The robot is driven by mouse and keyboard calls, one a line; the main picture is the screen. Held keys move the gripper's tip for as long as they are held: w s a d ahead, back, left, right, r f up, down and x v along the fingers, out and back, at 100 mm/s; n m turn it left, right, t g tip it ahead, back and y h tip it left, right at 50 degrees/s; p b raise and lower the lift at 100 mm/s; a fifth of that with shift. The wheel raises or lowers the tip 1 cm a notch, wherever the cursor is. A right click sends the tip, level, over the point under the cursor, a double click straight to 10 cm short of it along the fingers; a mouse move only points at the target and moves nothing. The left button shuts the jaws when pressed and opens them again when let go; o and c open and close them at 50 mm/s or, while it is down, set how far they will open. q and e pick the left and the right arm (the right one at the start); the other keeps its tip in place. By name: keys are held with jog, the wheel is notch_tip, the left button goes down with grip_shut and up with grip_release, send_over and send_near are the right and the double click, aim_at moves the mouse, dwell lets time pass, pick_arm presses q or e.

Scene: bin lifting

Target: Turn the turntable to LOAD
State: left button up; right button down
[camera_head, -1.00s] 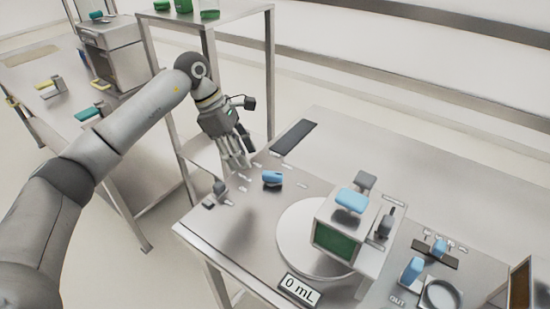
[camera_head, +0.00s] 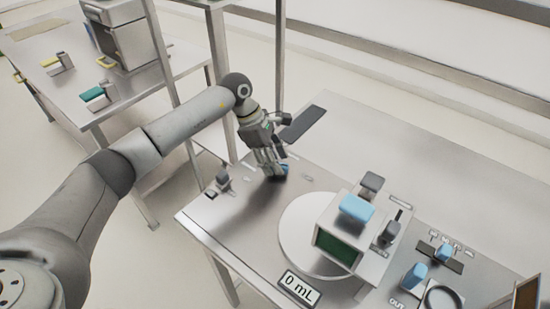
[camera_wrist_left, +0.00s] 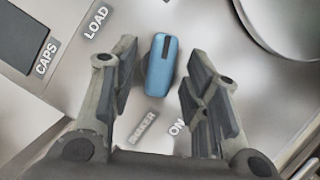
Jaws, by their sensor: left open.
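The blue knob (camera_wrist_left: 161,68) is in the left wrist view, with a dark line at its upper end. The label LOAD (camera_wrist_left: 96,22) is up and left of it; CAPS (camera_wrist_left: 47,56) is further left. My left gripper (camera_wrist_left: 160,85) is open, with one finger on each side of the knob in that view; I cannot tell if they touch it. In the head view my left gripper (camera_head: 270,172) points down at the panel and mostly hides the blue knob (camera_head: 284,170). The round turntable (camera_head: 289,249) is right of it, partly behind a box. My right gripper is not in view.
A box with a green screen (camera_head: 338,248) and blue top stands over the turntable. A display (camera_head: 299,288) reads 0 mL. A small dark switch (camera_head: 223,178) is left of the gripper. More blue controls (camera_head: 414,276) are at the right. The panel's back right is clear.

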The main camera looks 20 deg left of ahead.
pick_arm(q)
jog(key=shift+d+f, duration=0.15)
jog(key=shift+f, duration=0.2)
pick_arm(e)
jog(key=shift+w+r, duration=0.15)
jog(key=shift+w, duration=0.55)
pick_arm(q)
jog(key=shift+c, duration=0.4)
grip_shut()
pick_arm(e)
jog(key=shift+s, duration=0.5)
